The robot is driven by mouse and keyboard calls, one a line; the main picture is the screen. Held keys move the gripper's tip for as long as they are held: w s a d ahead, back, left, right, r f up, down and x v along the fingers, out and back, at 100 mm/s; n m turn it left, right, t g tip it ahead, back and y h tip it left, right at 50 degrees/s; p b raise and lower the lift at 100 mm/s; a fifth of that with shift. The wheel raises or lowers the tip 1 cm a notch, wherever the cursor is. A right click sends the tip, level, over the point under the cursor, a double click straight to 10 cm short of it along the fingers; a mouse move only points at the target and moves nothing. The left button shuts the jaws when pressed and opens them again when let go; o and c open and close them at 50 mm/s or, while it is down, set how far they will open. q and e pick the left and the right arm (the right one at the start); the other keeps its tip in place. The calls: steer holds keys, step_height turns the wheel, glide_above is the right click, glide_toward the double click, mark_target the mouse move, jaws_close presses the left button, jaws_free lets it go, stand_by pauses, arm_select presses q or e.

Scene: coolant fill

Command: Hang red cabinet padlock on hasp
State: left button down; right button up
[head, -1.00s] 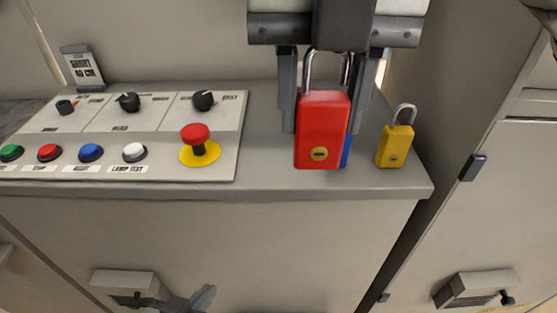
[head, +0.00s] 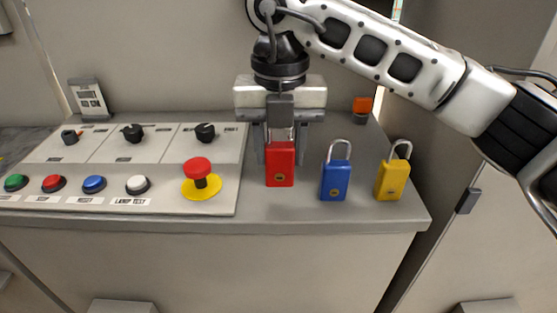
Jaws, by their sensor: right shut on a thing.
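The red padlock (head: 280,165) is upright near the counter's right part, beside the blue padlock. My right gripper (head: 281,138) is shut on it from behind and above, with its fingers around the shackle area. The shackle is mostly hidden by the gripper. I cannot tell whether the red padlock touches the counter. No hasp can be clearly made out. My left gripper is not in view.
A blue padlock (head: 335,180) and a yellow padlock (head: 392,179) stand to the right on the grey counter (head: 330,215). An emergency stop button (head: 198,168) and the control panel (head: 110,150) lie left. An orange-topped item (head: 362,106) is behind.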

mark_target(279, 166)
steer(key=f, duration=0.2)
steer(key=shift+w+a+f, duration=0.1)
steer(key=shift+w+f, duration=0.25)
steer(key=shift+w, duration=0.05)
steer(key=shift+f, duration=0.8)
steer(key=o, duration=1.1)
steer(key=shift+r, duration=0.2)
